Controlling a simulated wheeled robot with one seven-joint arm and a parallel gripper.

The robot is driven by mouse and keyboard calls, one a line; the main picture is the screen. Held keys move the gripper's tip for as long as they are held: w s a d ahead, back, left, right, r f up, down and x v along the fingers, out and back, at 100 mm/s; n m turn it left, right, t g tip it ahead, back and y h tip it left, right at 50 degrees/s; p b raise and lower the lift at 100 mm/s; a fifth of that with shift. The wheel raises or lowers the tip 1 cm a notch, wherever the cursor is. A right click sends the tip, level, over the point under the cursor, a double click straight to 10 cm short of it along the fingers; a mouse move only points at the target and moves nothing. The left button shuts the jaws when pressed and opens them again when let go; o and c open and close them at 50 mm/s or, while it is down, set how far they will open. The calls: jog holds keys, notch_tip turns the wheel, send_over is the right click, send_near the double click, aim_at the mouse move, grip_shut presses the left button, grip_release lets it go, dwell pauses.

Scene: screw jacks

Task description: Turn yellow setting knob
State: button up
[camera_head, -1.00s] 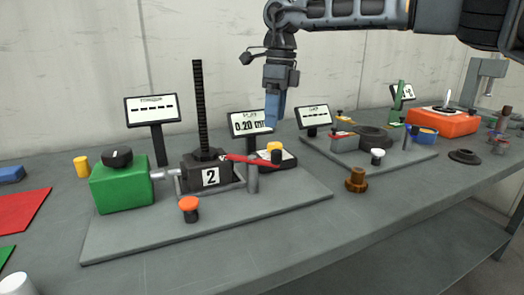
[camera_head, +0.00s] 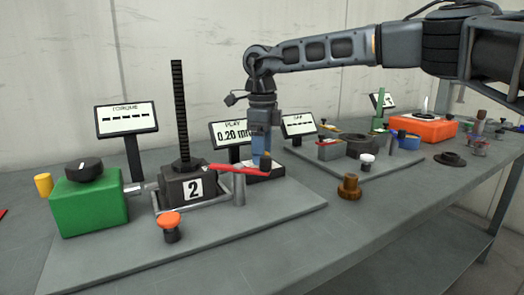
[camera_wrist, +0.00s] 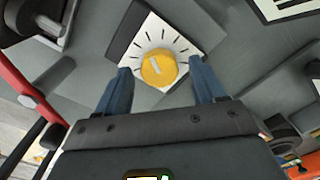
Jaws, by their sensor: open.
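The yellow setting knob (camera_wrist: 158,67) sits on a white dial plate with black tick marks (camera_wrist: 178,39) in the wrist view. A pale line marks its top. My gripper (camera_wrist: 160,72) is open, with one blue finger on each side of the knob and gaps between; I cannot tell how deep the fingertips reach. In the head view my gripper (camera_head: 261,148) points down over the dial's base (camera_head: 265,174), and the knob is hidden there. The play display (camera_head: 228,134) behind reads 0.20 mm.
A red lever (camera_head: 236,168) with a dark end lies just in front of the gripper. A brass piece (camera_head: 349,187) stands right.

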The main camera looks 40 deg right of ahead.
jog(key=shift+f, duration=0.1)
jog(key=c, duration=1.1)
jog(key=shift+o, duration=0.2)
jog(key=shift+m, duration=0.3)
jog(key=shift+m+p, duration=0.6)
jog(key=shift+m, duration=0.3)
jog(key=m+p, duration=0.1)
jog(key=m, duration=0.2)
jog(key=shift+a+m, duration=0.1)
jog(key=shift+m, duration=0.2)
jog(key=m+p, duration=0.1)
jog(key=m, duration=0.4)
jog(key=shift+m, duration=0.3)
